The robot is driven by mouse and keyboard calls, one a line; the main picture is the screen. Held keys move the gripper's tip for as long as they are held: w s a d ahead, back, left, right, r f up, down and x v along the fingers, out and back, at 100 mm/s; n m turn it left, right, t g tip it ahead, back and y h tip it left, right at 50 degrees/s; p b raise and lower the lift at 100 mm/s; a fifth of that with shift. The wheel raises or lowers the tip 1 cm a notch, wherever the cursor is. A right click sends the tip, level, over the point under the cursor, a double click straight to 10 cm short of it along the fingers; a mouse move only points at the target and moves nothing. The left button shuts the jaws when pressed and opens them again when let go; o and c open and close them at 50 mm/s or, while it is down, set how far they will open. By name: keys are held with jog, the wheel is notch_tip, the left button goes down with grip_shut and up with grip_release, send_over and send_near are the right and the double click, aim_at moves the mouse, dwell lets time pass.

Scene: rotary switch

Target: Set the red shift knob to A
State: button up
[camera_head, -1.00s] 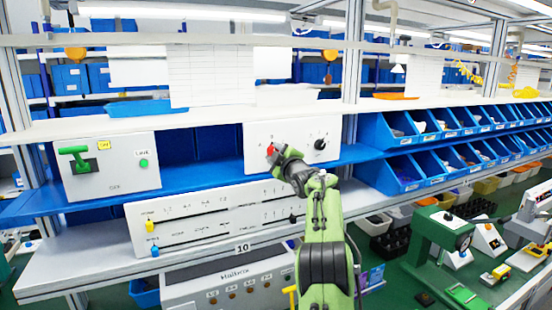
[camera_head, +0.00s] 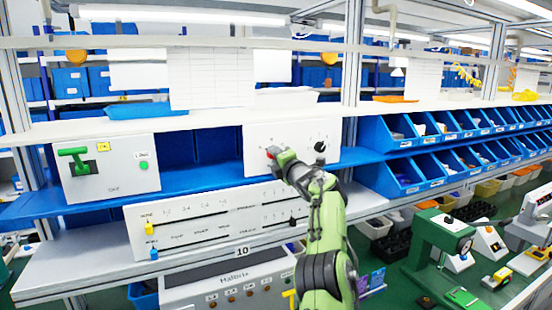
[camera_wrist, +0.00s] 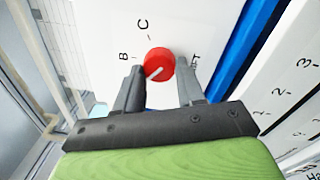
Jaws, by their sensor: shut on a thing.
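I cannot read an A. In the head view my gripper (camera_head: 276,158) covers most of the knob (camera_head: 270,152).
A black knob (camera_head: 320,146) is on the same white panel (camera_head: 262,133), to the right. A slider panel (camera_head: 190,222) lies below. A box with a green handle (camera_head: 73,152) stands at the left. Blue bins (camera_head: 405,180) are at the right.

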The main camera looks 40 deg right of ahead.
jog(key=shift+n, duration=1)
jog(key=o, duration=1)
jog(key=shift+o, duration=0.2)
jog(key=shift+s+f+b, duration=0.15)
jog(key=shift+s+b, duration=0.1)
jog(key=shift+b, duration=0.2)
jog(key=b+v, duration=1.1)
jog(key=v, duration=0.4)
